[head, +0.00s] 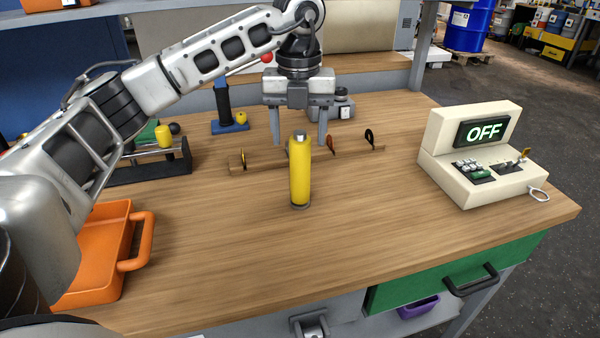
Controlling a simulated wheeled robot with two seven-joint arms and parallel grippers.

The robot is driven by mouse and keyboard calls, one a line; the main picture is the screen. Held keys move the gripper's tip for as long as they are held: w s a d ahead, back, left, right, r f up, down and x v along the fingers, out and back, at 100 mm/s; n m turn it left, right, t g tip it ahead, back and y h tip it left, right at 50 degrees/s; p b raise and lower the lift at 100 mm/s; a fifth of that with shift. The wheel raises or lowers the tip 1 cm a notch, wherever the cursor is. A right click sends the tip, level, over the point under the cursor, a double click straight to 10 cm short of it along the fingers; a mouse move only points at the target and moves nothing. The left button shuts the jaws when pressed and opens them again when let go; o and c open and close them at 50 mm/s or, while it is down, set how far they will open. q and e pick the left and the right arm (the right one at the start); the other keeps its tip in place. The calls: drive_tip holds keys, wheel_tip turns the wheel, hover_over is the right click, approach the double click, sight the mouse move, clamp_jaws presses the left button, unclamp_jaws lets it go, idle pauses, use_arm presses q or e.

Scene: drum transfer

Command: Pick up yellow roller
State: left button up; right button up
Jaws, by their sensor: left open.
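The yellow roller (300,172) stands upright near the middle of the wooden table (330,260). It is a yellow cylinder with a grey top and a dark base. My left gripper (299,143) hangs from the arm that comes in from the left and points downward. Its two fingers are spread apart, with nothing seen held between them. In the picture the roller's top overlaps the gap between the fingers. The gripper appears to be behind the roller, apart from it. My right gripper is not in view.
A wooden rack (350,152) with several small tools lies behind the roller. A cream control box (475,155) reading OFF stands at the right. An orange tray (105,262) is at the left, with a dark holder (150,172) behind it. The front middle of the table is clear.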

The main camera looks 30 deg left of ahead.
sight(300, 153)
use_arm(q)
wheel_tip(300, 153, down, 5)
drive_tip(key=shift+d, duration=0.1)
drive_tip(key=shift+r, duration=0.1)
drive_tip(key=c, duration=1.3)
